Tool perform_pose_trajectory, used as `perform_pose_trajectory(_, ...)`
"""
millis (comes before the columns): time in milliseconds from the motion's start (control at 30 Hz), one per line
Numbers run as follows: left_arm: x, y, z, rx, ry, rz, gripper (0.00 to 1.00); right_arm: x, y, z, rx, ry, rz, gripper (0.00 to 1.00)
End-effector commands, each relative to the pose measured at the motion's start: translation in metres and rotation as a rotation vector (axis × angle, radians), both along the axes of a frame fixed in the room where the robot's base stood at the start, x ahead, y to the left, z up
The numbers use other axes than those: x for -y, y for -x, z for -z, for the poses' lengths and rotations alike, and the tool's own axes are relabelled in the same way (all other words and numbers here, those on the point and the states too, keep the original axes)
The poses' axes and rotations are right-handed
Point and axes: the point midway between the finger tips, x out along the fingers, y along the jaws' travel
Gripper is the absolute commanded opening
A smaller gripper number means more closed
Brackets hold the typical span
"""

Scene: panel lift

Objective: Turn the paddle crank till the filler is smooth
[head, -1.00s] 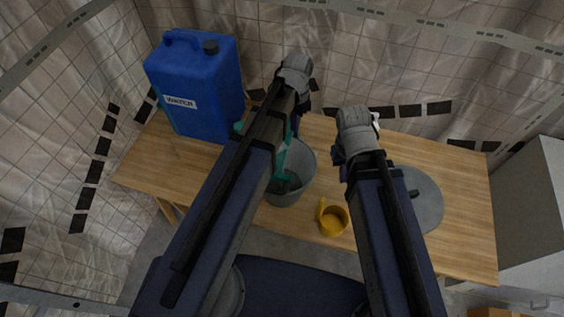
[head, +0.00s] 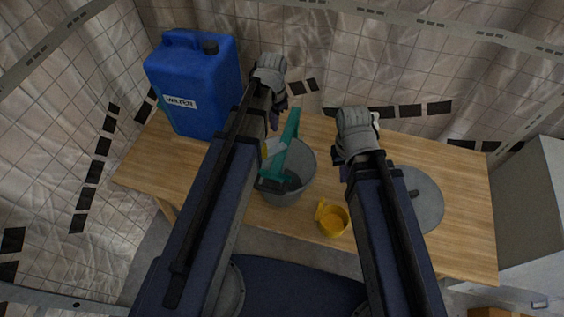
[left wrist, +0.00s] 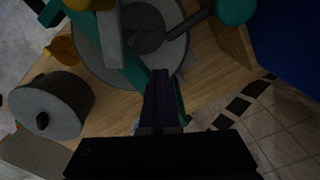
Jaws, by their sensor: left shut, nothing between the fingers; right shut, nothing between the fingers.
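The grey bucket (head: 308,178) stands on the table with a teal bar (head: 288,140) across its top. In the left wrist view the bucket (left wrist: 182,62) holds dark grey filler (left wrist: 143,28). A dark crank-like arm (left wrist: 188,29) reaches over the rim toward a round teal part (left wrist: 238,10). My left gripper (head: 276,122) is shut and empty, beyond the bucket's back left side; its fingers also show in the left wrist view (left wrist: 160,75). My right gripper (head: 341,160) is shut and empty, to the right of the bucket; its fingers are mostly hidden.
A blue water canister (head: 195,90) stands at the table's back left. A yellow cup (head: 333,220) is near the front edge. A grey lidded pot (head: 425,200) stands right, partly behind my right arm.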

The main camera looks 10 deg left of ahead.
Motion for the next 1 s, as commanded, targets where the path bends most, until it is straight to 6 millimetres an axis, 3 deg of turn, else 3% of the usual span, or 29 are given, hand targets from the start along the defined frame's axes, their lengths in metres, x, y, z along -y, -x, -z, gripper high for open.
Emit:
perform_pose_trajectory(133, -0.016, 0.018, 0.000, 0.000, 0.000, -0.003, 0.00, 0.000, 0.000, 0.000, 0.000, 0.000, 0.000, 0.00)
perform_pose_trajectory(300, -0.025, 0.026, 0.000, 0.000, 0.000, -0.001, 0.00, 0.000, 0.000, 0.000, 0.000, 0.000, 0.000, 0.00)
perform_pose_trajectory(533, -0.024, 0.032, 0.000, 0.000, 0.000, 0.000, 0.00, 0.000, 0.000, 0.000, 0.000, 0.000, 0.000, 0.00)
perform_pose_trajectory(833, -0.024, 0.072, 0.000, 0.000, 0.000, 0.000, 0.00, 0.000, 0.000, 0.000, 0.000, 0.000, 0.000, 0.00)
perform_pose_trajectory(1000, -0.024, 0.077, 0.000, 0.000, 0.000, 0.000, 0.00, 0.000, 0.000, 0.000, 0.000, 0.000, 0.000, 0.00)
